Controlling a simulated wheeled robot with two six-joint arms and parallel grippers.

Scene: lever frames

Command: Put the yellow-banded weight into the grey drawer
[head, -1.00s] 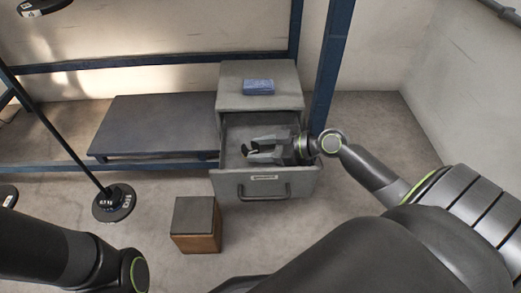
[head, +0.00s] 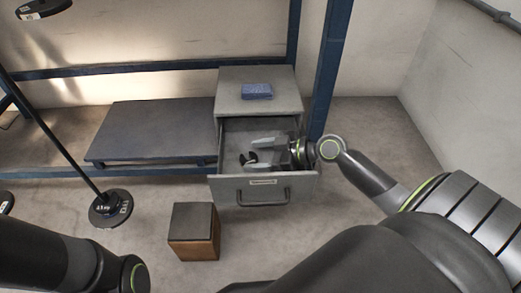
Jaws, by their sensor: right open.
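The grey drawer (head: 228,190) is pulled out of a grey cabinet (head: 235,93), with its handle facing me. My right gripper (head: 248,158) reaches into the drawer from the right, over its inside. Its jaws are open, with dark fingertips pointing left, and I see nothing held between them. I cannot make out a yellow-banded weight in this view; the gripper hides part of the drawer's inside. My left arm shows at the lower left, but its gripper is outside the picture.
A blue block (head: 257,91) lies on the cabinet. A wooden box (head: 193,250) with a dark top stands in front. Black discs with white labels (head: 110,208) sit left, one at a slanted rod's foot. A low dark platform (head: 150,128) and blue posts (head: 331,70) flank the cabinet.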

